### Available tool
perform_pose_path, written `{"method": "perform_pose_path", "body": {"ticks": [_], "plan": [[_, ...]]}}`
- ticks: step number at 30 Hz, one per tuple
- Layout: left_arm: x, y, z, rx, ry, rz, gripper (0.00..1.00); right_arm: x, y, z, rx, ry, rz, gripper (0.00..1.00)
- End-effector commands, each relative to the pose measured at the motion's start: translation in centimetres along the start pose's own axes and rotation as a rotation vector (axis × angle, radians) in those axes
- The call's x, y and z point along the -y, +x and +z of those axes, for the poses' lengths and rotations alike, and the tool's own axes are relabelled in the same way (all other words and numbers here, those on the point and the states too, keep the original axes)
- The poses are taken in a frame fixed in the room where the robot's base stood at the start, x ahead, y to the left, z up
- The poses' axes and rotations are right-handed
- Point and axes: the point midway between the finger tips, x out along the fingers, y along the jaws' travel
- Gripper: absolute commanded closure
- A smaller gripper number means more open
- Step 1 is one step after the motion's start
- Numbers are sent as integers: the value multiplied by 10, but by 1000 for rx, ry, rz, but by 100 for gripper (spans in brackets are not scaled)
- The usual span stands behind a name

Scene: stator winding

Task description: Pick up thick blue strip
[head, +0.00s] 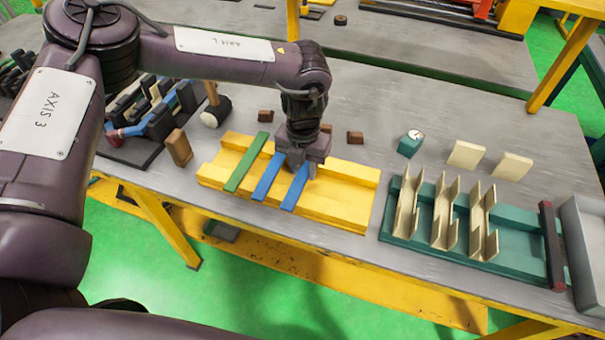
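A yellow tray (340,212) on the grey table holds three flat strips lying across it. The green strip (247,163) is on the left, one blue strip (267,178) in the middle and another blue strip (294,190) on the right. I cannot tell for sure which blue strip is thicker. My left gripper (304,167) points down over the tray, its fingers at the far part of the right blue strip and hiding its far end. Whether the fingers are closed on that strip is unclear. My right gripper is out of view.
To the right is a green fixture (519,241) with upright cream channel pieces (443,212). Two cream blocks (467,155) and a small teal block with a dial (410,144) stand behind it. A mallet (215,110), brown blocks (178,147) and a dark rack (130,150) are left.

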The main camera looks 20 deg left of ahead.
Motion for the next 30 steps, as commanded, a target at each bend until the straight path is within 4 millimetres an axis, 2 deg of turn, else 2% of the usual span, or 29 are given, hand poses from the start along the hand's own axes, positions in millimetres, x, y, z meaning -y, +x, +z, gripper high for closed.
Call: {"method": "perform_pose_path", "body": {"ticks": [1,7,14,20,26,30], "plan": [[0,0,0,0,0,0,75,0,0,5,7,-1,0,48],[0,0,0,0,0,0,100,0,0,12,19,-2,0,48],[0,-1,0,1,0,0,100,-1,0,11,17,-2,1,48],[0,-12,1,2,0,-1,100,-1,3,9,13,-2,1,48],[0,-46,2,6,-1,-2,100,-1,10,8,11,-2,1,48],[0,-86,2,8,0,-2,100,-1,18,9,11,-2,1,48]]}}
